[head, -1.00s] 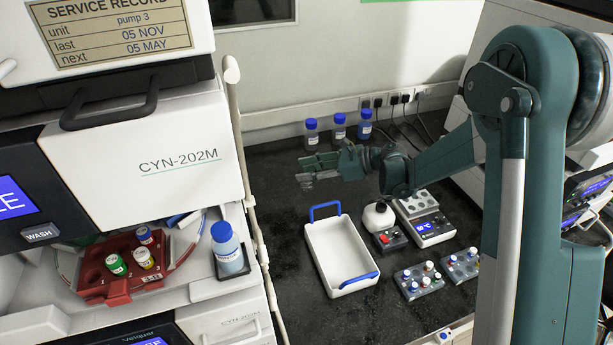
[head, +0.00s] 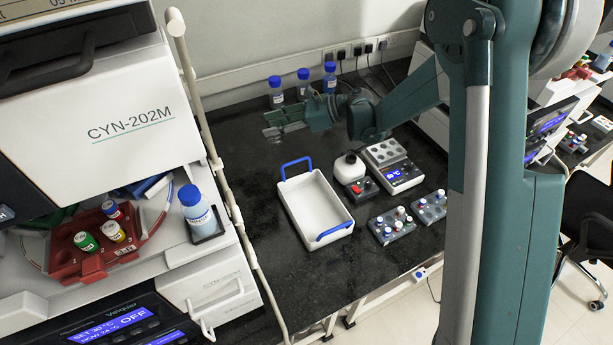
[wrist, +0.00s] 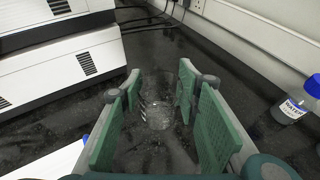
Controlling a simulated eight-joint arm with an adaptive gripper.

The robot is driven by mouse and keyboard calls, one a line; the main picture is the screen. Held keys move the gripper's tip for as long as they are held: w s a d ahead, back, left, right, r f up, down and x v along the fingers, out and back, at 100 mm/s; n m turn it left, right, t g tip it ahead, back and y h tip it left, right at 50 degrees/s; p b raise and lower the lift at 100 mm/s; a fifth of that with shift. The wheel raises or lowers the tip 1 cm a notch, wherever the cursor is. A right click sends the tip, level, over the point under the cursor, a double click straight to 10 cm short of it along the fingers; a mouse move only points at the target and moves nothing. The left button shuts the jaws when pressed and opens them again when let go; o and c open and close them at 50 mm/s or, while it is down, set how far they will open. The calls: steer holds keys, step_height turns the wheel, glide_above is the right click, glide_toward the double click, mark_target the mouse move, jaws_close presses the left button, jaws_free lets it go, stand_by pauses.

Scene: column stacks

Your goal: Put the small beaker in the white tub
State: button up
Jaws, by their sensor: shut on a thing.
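The small beaker (wrist: 159,115) is clear glass and shows faintly between the green finger pads in the wrist view. My gripper (wrist: 155,110) is shut on it. In the head view my gripper (head: 284,122) is over the dark bench behind the white tub, in front of the blue-capped bottles. The beaker is hard to make out there. The white tub (head: 293,208) is an open rectangular tray with blue handles, and it looks empty. A white edge at the lower left of the wrist view may be the tub.
Several blue-capped bottles (head: 303,85) stand by the back wall. A white round-topped device (head: 349,169) and a heater block (head: 402,178) stand right of the tub, with vial racks (head: 391,226) in front. A white machine (head: 128,115) bounds the left side.

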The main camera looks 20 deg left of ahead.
step_height(320, 180, up, 4)
steer(key=r, duration=0.1)
steer(key=n+g+b, duration=0.2)
steer(key=b, duration=0.1)
glide_above(314, 212)
steer(key=shift+f, duration=2.9)
steer(key=shift+h, duration=0.3)
step_height(314, 212, down, 6)
steer(key=b, duration=0.2)
steer(key=shift+f, duration=0.15)
steer(key=shift+f, duration=0.1)
steer(key=shift+f+b, duration=0.55)
steer(key=shift+f, duration=1.2)
steer(key=shift+f, duration=0.2)
